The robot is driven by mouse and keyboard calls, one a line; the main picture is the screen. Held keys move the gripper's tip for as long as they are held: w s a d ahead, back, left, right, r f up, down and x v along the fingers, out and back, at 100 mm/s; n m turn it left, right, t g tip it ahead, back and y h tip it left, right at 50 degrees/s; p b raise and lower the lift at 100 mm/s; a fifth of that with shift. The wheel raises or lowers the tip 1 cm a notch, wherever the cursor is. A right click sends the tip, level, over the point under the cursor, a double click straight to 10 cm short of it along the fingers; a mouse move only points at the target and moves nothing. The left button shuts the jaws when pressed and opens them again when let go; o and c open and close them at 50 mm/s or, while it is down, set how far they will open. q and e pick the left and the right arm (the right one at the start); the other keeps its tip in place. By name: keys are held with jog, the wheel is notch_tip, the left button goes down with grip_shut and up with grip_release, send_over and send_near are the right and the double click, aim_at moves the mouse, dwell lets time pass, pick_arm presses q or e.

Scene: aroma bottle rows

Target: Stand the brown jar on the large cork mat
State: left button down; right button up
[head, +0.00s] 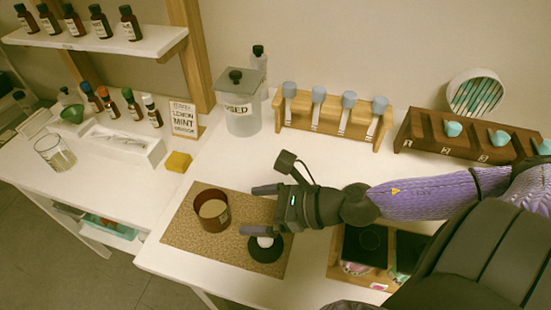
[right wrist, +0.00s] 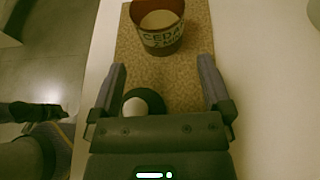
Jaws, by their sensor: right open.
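The brown jar (head: 211,222) stands upright on the large cork mat (head: 178,233), near the mat's middle. In the right wrist view the jar (right wrist: 160,40) shows a printed label and a pale fill, ahead of the fingers. My right gripper (head: 256,210) is open and empty, low over the right part of the mat (right wrist: 180,93). Its two fingertips point towards the jar, and a gap shows between them and the jar in the right wrist view. My left gripper is not seen.
A black round piece with a white top (head: 265,250) sits on the mat beside my right gripper. A yellow block (head: 178,162), a lidded canister (head: 241,110), a wooden rack (head: 330,122) and a dark slotted holder (head: 465,140) stand behind. A wooden tray (head: 336,262) is at right.

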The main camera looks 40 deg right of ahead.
jog(key=shift+s+d+r+p, duration=0.35)
jog(key=shift+s+r+p, duration=0.1)
jog(key=shift+s, duration=0.1)
jog(key=shift+s+d+r, duration=0.2)
jog(key=shift+s+d, duration=0.25)
jog(key=shift+s+d+p, duration=0.15)
jog(key=shift+d+p, duration=0.1)
jog(key=shift+p, duration=0.05)
dwell(0.5)
